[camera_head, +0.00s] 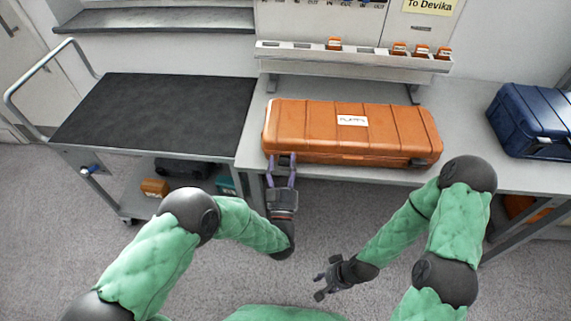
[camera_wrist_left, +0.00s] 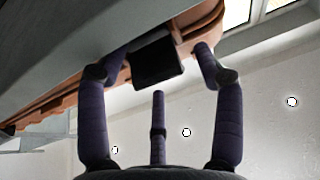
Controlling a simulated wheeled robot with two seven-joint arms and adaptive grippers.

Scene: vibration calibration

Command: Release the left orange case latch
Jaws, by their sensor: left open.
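The orange case (camera_head: 300,118) lies closed on the grey bench, with a white label on its lid. My left gripper (camera_head: 283,158) is at the left part of its front face, over the left latch, which it largely hides in the head view. In the left wrist view the dark latch (camera_wrist_left: 158,64) sits between the two spread outer fingers of my left gripper (camera_wrist_left: 163,58); a third finger stands below it. Whether the fingers touch the latch is unclear. The dark right latch (camera_head: 420,162) is at the case's front right. My right gripper (camera_head: 319,286) is open and empty over the floor.
A cart with a black top (camera_head: 150,108) stands left of the bench (camera_head: 470,150). A blue case (camera_head: 532,118) lies on the bench at right. Behind the orange case is a white shelf (camera_head: 350,60) with several small orange boxes. Carpeted floor is clear in front.

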